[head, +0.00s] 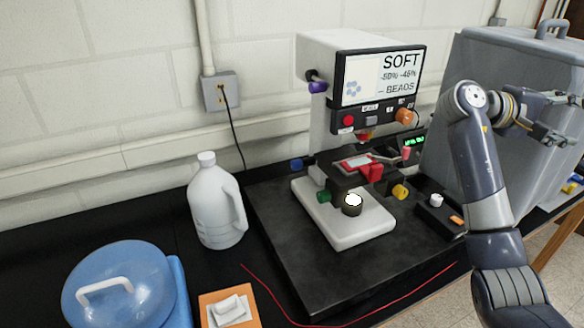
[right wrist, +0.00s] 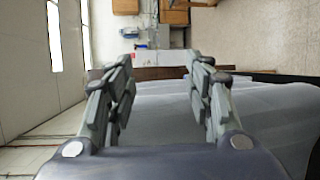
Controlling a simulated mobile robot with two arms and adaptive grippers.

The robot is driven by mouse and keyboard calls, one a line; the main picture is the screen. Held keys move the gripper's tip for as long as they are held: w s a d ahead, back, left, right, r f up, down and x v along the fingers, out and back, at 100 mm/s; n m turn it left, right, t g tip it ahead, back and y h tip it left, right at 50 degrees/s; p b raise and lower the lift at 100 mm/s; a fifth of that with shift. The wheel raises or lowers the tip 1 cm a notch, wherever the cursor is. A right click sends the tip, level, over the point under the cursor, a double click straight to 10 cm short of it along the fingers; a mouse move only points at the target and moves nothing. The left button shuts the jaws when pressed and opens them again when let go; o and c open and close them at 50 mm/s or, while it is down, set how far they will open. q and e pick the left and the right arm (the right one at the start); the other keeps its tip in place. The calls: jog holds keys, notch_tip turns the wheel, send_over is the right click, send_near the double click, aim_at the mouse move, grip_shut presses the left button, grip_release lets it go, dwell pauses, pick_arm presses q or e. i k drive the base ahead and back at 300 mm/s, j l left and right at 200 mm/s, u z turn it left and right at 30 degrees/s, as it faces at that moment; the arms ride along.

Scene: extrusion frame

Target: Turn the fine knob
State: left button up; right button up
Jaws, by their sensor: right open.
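A white microscope-like instrument (head: 322,95) stands on a black base plate, with a screen reading "SOFT" and "BEADS". It carries several coloured knobs: a purple knob (head: 317,87), an orange knob (head: 404,116), a blue knob (head: 297,164), a green knob (head: 323,197) and a yellow knob (head: 400,191). No readable label shows which is the fine knob. My right gripper (head: 567,122) is at the far right, well apart from the instrument and in front of the grey box. In the right wrist view my right gripper (right wrist: 160,80) is open and empty. My left gripper is not in view.
A large grey box (head: 500,75) stands right of the instrument. A white jug (head: 213,205), a blue-lidded container (head: 122,285) and an orange pad (head: 216,301) are at left. A small black control box (head: 440,215) sits near the plate's right edge. A red wire crosses the front.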

aim_at(297, 164)
jog(key=k+j+u, duration=0.15)
jog(key=u, duration=0.2)
jog(key=k+j+u, duration=0.1)
jog(key=j+u, duration=0.2)
jog(key=i+j, duration=0.1)
jog(key=i, duration=0.45)
